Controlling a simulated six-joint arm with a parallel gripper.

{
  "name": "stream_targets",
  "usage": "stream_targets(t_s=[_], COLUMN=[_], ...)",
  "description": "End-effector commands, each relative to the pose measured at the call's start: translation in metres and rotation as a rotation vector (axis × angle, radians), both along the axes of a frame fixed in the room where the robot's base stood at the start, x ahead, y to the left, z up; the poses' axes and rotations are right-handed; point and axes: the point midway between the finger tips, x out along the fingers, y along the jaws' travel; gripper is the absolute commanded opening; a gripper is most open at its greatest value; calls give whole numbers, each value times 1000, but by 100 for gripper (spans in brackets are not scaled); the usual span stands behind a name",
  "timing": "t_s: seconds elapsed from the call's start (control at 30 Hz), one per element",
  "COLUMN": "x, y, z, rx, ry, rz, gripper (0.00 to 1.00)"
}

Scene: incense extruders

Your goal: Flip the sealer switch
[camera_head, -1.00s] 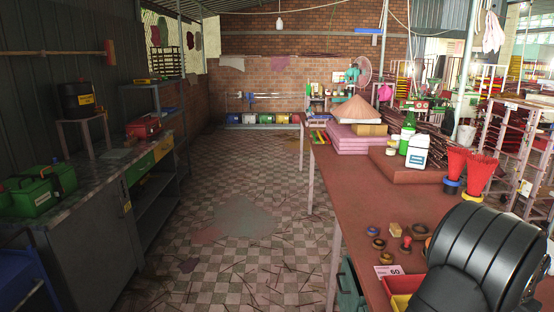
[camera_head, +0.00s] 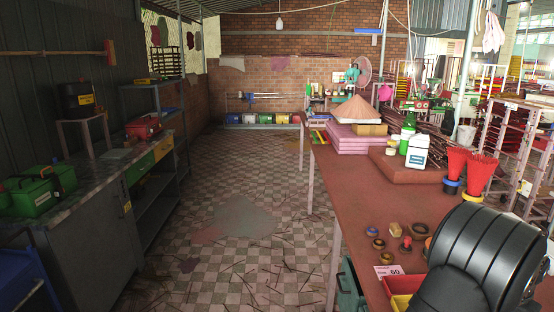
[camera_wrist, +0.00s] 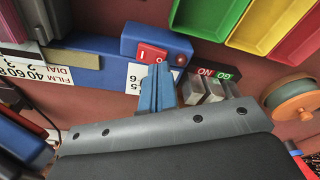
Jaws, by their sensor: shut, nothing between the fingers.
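In the wrist view, the blue sealer housing (camera_wrist: 132,42) lies at the top middle. The red rocker switch (camera_wrist: 151,54) with white marks is set in its face. A dark red round part (camera_wrist: 181,60) sits to its right. The paired blue fingers of my gripper (camera_wrist: 160,67) are shut together, with nothing between them. Their tips are right at the lower edge of the switch; I cannot tell whether they touch it. In the head view, the black wrist of my arm fills the lower right; the fingers and sealer are not visible there.
The brown worktable (camera_head: 345,195) holds small rings and a label marked 60 (camera_head: 388,270). Green, yellow and red bins (camera_wrist: 262,25) lie beyond the sealer in the wrist view. Grey metal blocks (camera_wrist: 207,88) stand beside the fingers.

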Motion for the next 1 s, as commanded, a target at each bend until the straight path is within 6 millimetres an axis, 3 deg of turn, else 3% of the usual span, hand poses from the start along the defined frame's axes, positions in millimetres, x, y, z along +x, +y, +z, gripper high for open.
stream_targets(t_s=[1.0], x=[0], y=[0], z=[-15], rx=[0], ry=[0], rz=[0], gripper=[0])
